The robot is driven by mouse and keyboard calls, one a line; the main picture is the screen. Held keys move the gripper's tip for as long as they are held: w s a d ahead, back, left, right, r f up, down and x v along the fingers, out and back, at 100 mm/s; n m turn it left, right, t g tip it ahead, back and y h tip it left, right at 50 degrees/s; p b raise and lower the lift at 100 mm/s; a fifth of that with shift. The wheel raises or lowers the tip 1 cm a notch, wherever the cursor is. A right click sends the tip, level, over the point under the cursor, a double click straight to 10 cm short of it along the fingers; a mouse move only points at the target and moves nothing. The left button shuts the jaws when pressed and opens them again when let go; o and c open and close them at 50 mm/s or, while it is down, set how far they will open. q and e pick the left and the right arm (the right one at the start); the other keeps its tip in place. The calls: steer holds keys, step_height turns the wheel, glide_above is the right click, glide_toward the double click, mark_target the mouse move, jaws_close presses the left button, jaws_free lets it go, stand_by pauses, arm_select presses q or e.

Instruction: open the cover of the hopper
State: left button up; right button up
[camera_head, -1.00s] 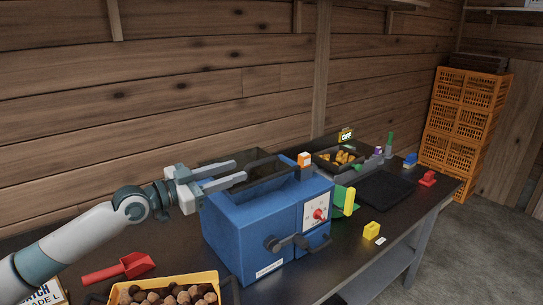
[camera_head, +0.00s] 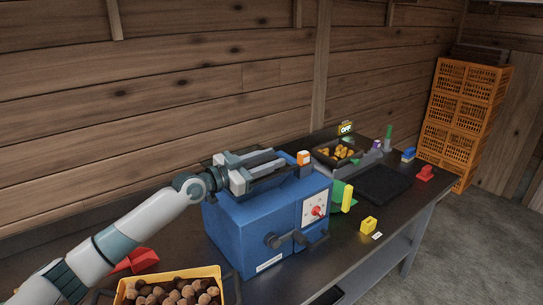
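The blue machine (camera_head: 232,232) stands on the dark table, with a dark hopper (camera_head: 292,187) on its top. My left gripper (camera_head: 279,160) reaches over the hopper from the left, its two grey fingers pointing right. A gap shows between the fingers, so it looks open, with nothing seen between them. The gripper hides much of the hopper top, and I cannot make out the cover or whether the fingers touch it. My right gripper is not seen.
A yellow crate of chestnuts (camera_head: 219,273) and a red scoop (camera_head: 142,259) are at the front left. An orange block (camera_head: 304,158) is at the hopper's right end. A yellow block (camera_head: 368,225) and a black mat (camera_head: 383,185) lie to the right. Orange crates (camera_head: 461,120) stand beyond.

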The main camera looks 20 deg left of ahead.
arm_select(q)
steer(key=shift+w+d, duration=0.2)
steer(key=shift+w, duration=0.05)
jaws_close()
steer(key=shift+r, duration=0.15)
